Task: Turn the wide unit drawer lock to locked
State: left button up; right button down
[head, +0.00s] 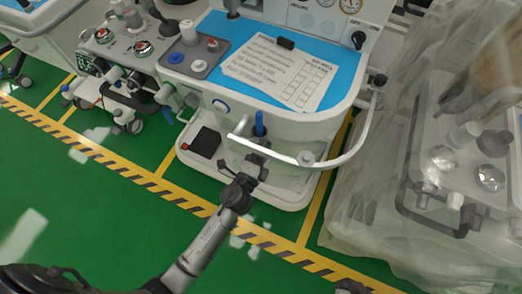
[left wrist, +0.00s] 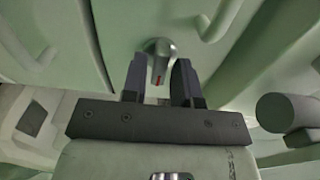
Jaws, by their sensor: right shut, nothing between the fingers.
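A small silver lock knob (left wrist: 159,57) with a red mark sits on a pale panel in the left wrist view. My left gripper (left wrist: 160,80) is open, its two dark fingers on either side of the knob's lower part. I cannot tell whether they touch it.
A paper sheet (head: 280,72) lies on the cart's blue top. A plastic-draped unit (head: 370,190) stands close on the right. Another device (head: 120,45) with red knobs is at left. Green floor (head: 90,200) with yellow lines is open in front. A pale handle (left wrist: 222,18) is near the lock.

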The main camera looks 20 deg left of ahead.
pick_arm(q)
jog(key=shift+o, duration=1.1)
jog(key=shift+s, duration=0.1)
jog(key=s+b, duration=0.3)
jog(key=s, duration=1)
jog(key=shift+s+a, duration=0.2)
jog(key=shift+s, duration=0.1)
